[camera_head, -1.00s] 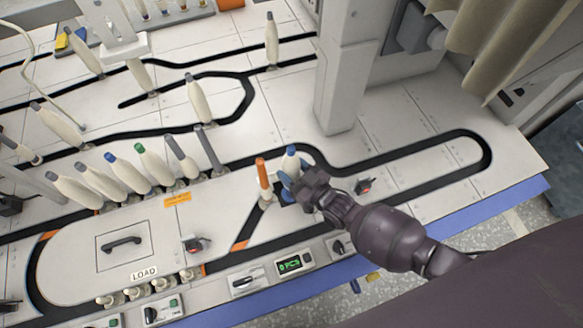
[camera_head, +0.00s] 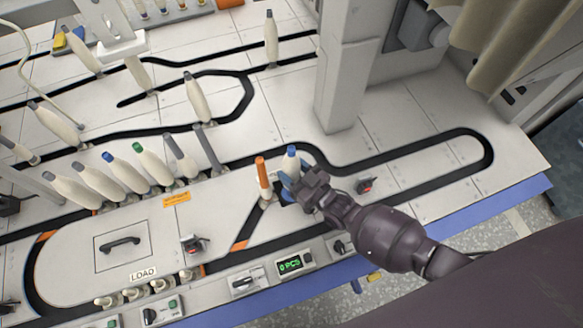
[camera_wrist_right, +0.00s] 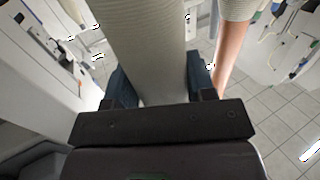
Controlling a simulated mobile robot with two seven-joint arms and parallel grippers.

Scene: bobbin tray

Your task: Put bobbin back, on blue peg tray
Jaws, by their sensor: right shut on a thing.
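A cream bobbin with a blue tip (camera_head: 291,161) stands about upright in my right gripper (camera_head: 288,184). The gripper is shut around it below the tip, beside an orange-topped post (camera_head: 263,175). In the right wrist view the ribbed bobbin body (camera_wrist_right: 150,45) runs up between the two dark fingers (camera_wrist_right: 160,88). The bobbin's foot is hidden by the gripper in the head view, so I cannot tell what it rests on. I cannot make out a blue peg tray clearly. My left gripper is not in view.
Several bobbins stand in a row at the left, one with a green tip (camera_head: 152,163). More stand along the black track (camera_head: 420,157). A white column (camera_head: 342,75) rises behind the gripper. A red switch (camera_head: 365,185) is right of it. A counter display (camera_head: 290,267) sits at the front.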

